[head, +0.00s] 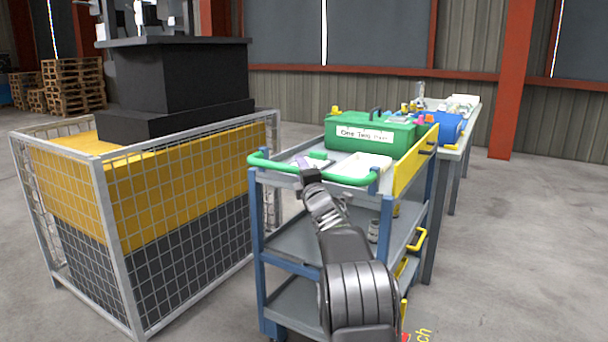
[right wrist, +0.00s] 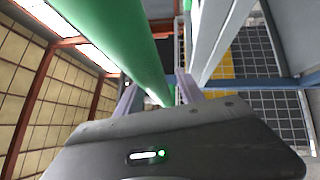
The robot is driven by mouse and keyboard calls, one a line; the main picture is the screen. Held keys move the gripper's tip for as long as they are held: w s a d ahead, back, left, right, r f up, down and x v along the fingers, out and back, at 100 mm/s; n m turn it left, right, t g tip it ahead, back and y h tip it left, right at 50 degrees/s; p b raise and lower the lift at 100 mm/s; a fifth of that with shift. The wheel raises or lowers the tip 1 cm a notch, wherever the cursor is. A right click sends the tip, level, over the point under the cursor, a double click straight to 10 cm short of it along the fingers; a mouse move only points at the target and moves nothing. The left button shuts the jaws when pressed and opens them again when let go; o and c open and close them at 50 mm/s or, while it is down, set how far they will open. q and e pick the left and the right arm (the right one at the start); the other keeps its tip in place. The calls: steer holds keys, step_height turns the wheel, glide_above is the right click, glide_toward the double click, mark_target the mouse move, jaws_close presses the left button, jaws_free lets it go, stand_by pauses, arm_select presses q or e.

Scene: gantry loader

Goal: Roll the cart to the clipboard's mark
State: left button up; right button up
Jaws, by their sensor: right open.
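The cart (head: 290,237) has grey shelves, blue posts and a green push handle (head: 268,163) on its near end. It stands upright on the floor in the middle of the head view. My right gripper (head: 308,168) is at the handle. In the right wrist view its open fingers (right wrist: 158,96) are at the green handle bar (right wrist: 128,45), which runs down between them. My left gripper is out of view. I cannot make out a clipboard.
A green toolbox (head: 350,146) and a white tray (head: 362,166) sit on the cart's top. A mesh-fenced machine (head: 118,238) stands close on the left. A workbench (head: 456,152) with a blue box (head: 447,127) stands behind the cart. The floor at right is clear.

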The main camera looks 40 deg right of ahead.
steer(key=v, duration=0.7)
steer(key=shift+s+b, duration=0.35)
steer(key=shift+b, duration=0.1)
steer(key=shift+a, duration=0.15)
